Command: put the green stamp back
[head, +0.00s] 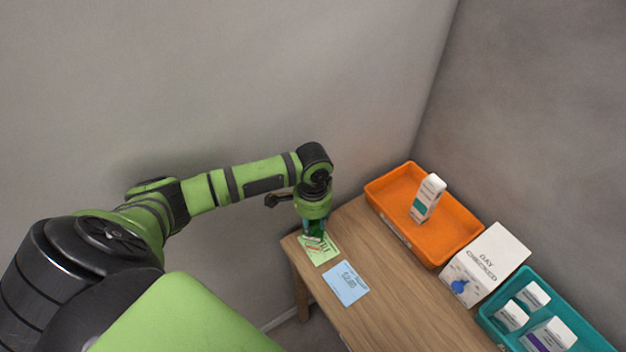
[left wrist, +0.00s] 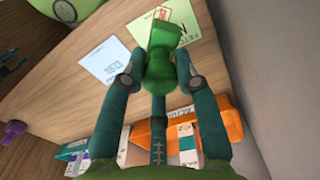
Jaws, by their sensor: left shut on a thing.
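My left gripper (head: 313,236) is at the far-left corner of the wooden table, pointing down over a green card (head: 327,252). In the left wrist view, its fingers (left wrist: 158,72) are shut on the handle of the green stamp (left wrist: 166,38). The stamp's base overlaps the green card (left wrist: 200,28) there, beside a red printed mark. I cannot tell whether the base touches the card. The stamp is mostly hidden by the gripper in the head view. My right gripper is not in view.
A blue card (head: 346,284) lies next to the green one. An orange tray (head: 452,249) with a white carton, a white box (head: 497,252) marked DAY CHECKED with a small blue object at it, and a teal tray (head: 561,297) with cartons line the wall. A purple object (left wrist: 14,131) shows in the wrist view.

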